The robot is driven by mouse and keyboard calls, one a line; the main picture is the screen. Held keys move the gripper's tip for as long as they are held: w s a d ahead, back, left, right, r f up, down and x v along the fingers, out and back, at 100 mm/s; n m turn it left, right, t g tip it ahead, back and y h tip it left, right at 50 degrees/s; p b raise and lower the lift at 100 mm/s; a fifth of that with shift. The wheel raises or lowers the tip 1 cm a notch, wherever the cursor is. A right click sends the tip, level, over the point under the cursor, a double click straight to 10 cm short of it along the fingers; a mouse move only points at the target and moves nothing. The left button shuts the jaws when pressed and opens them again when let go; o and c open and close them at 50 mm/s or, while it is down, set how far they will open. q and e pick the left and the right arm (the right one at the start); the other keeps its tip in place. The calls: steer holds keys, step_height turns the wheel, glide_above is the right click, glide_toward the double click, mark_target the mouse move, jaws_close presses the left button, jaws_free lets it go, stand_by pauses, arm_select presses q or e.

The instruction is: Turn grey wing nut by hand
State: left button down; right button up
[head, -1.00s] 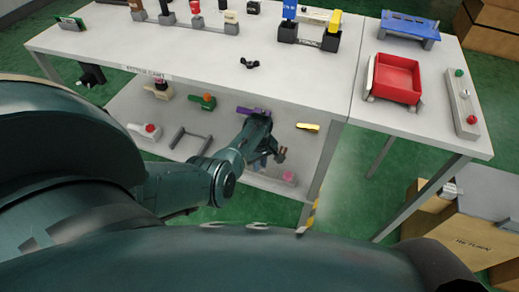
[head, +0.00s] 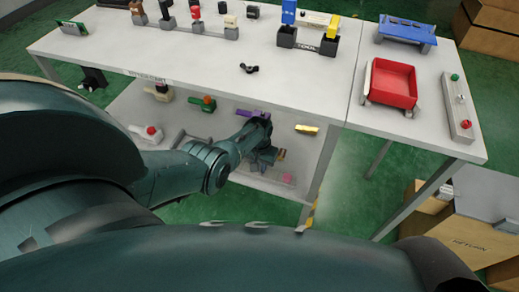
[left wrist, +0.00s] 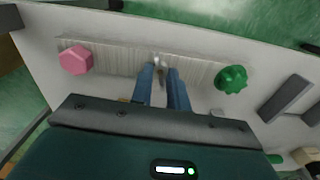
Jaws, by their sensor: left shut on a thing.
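The grey wing nut (left wrist: 159,66) stands in the middle of a grey ribbed bar, between a pink hexagonal knob (left wrist: 75,60) and a green lobed knob (left wrist: 231,79). My left gripper (left wrist: 161,73) is shut on the wing nut, with a blue finger on either side of it. The fingers hide part of the nut. My right gripper is not in view.
A striped table leg (head: 312,212) stands right of the gripper.

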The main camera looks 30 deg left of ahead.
arm_select(q)
steer(key=m, duration=0.7)
steer(key=shift+m, duration=0.3)
stand_by(0.5)
steer(key=c, duration=1.3)
jaws_free()
steer(key=shift+c, duration=0.2)
